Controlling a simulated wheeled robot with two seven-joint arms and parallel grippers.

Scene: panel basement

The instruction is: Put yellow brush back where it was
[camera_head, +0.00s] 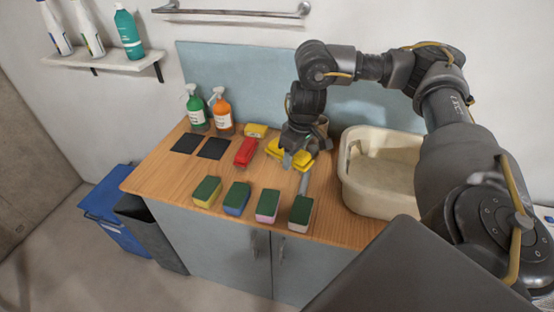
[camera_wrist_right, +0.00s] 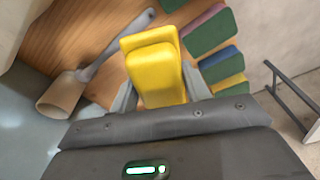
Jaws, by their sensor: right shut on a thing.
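The yellow brush (camera_head: 302,158) is in my right gripper (camera_head: 298,146), over the back middle of the wooden counter. In the right wrist view the yellow brush (camera_wrist_right: 157,75) sits between the two grey fingers (camera_wrist_right: 161,95), which are shut on it. I cannot tell whether its underside touches the counter. A red brush (camera_head: 245,152) lies to the left of it. A smaller yellow item (camera_head: 256,130) lies behind the red brush. Two dark square mats (camera_head: 213,148) lie bare further left. My left gripper is out of view.
Several green-topped sponges (camera_head: 237,197) line the counter's front edge. A beige basin (camera_head: 382,175) stands at the right. A green bottle (camera_head: 195,110) and an orange bottle (camera_head: 221,112) stand at the back left. A grey-handled tool (camera_wrist_right: 115,43) and tan cup (camera_wrist_right: 62,95) lie near the brush.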

